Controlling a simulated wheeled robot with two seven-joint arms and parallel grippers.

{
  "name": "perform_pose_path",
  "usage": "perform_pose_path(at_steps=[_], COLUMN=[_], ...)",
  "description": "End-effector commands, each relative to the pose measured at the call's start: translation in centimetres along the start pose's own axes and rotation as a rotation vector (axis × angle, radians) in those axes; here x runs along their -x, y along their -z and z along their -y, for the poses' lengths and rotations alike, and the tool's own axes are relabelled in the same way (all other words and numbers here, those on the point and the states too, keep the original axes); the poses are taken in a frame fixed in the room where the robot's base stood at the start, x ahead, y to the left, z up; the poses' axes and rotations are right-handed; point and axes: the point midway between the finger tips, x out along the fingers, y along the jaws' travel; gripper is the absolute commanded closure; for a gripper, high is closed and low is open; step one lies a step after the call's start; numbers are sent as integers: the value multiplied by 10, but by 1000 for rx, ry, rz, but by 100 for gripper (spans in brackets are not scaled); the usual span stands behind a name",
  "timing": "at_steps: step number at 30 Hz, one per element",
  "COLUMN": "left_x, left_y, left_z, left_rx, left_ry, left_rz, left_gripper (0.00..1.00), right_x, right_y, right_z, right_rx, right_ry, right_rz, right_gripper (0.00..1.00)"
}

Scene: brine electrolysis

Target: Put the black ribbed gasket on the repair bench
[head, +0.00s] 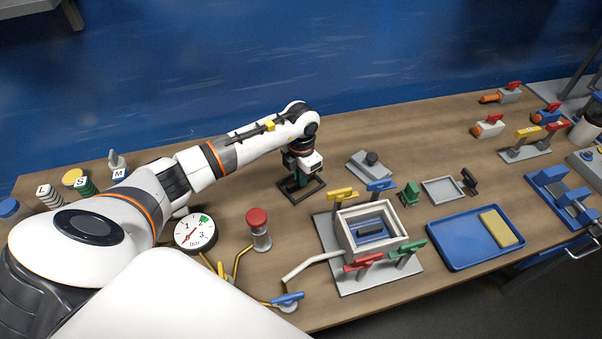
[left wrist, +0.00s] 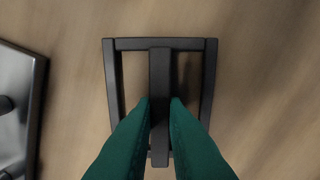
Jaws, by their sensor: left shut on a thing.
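The black gasket (head: 302,190) is an open rectangular frame with a bar across its middle. It lies flat at or just above the wooden bench (head: 370,140); I cannot tell if it touches. My left gripper (head: 299,174) points down over it, its green fingers shut on the middle bar. In the left wrist view the gasket (left wrist: 208,75) shows between and ahead of the fingertips (left wrist: 160,101), with the bar between them. My right gripper is not in view.
A grey plate with a black knob (head: 371,164) lies right of the gasket. In front stand a square cell box with coloured valves (head: 350,239) and a red-capped post (head: 258,228). A blue tray (head: 460,262) sits further right. A blue wall is behind.

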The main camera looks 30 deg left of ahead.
Motion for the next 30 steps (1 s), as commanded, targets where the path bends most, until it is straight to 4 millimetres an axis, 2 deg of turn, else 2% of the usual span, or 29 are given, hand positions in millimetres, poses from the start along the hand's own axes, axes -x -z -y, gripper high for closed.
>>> perform_pose_path(at_steps=[10, 11, 14, 15, 26, 30], left_x=[-5, -4, -3, -3, 3, 23], left_y=[0, 0, 0, 0, 1, 1], left_z=[0, 0, 0, 0, 0, 1], left_rx=[-1, -1, -1, -1, -1, -3], left_ry=[1, 1, 0, 0, 1, 4], left_rz=[-2, -2, -2, -2, -3, -7], left_gripper=[100, 85, 69, 66, 66, 66], right_x=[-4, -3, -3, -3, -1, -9], right_y=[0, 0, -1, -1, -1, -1], right_z=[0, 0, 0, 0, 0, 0], right_rx=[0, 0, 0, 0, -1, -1], right_ry=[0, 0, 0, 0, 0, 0], right_rz=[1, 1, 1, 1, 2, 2], right_gripper=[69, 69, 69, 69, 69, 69])
